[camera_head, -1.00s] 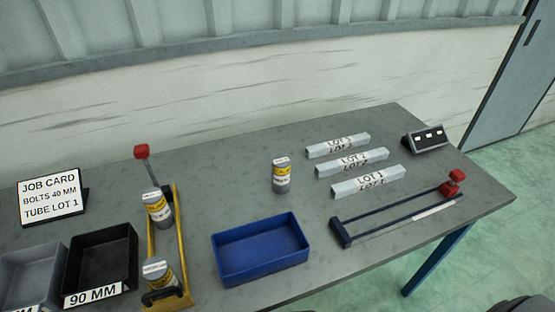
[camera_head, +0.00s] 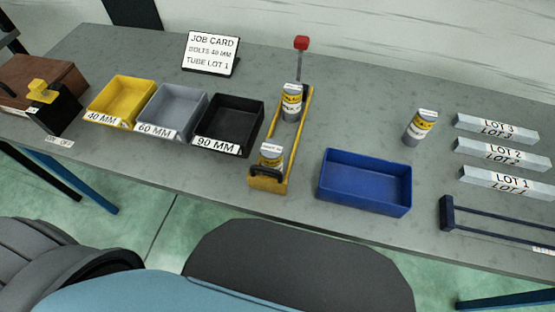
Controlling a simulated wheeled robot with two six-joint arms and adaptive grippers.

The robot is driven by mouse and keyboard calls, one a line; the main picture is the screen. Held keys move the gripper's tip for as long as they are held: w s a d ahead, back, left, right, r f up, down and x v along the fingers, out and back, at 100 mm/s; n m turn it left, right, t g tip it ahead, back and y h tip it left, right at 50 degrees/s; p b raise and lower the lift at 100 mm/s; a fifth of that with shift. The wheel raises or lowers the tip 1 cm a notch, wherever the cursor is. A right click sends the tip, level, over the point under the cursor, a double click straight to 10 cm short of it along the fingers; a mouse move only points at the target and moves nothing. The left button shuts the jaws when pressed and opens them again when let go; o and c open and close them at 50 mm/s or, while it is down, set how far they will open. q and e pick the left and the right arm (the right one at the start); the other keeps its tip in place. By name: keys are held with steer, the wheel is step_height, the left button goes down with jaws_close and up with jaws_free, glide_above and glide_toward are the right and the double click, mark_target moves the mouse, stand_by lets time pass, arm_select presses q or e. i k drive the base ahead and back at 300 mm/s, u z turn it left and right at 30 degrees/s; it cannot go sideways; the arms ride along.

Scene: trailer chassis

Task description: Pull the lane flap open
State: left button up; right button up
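A narrow yellow lane (camera_head: 282,152) stands on the table with two labelled cans in it. One can (camera_head: 291,103) is toward the back, the other can (camera_head: 270,159) at the front. A black handle-like piece (camera_head: 266,172) sits low at the lane's front end, in front of the front can; I take it to be the flap, and it looks shut. A red knob (camera_head: 301,43) tops a lever at the lane's back end. Neither of my grippers is in view.
A black bin (camera_head: 228,125), grey bin (camera_head: 171,112) and yellow bin (camera_head: 121,101) stand left of the lane. A blue tray (camera_head: 365,181) and a loose can (camera_head: 420,127) are to its right. Lot bars (camera_head: 507,182) lie further right. The job card (camera_head: 210,53) stands behind.

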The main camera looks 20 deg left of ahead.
mark_target(279, 186)
steer(key=u, duration=0.55)
steer(key=k, duration=0.9)
steer(key=z, duration=1.2)
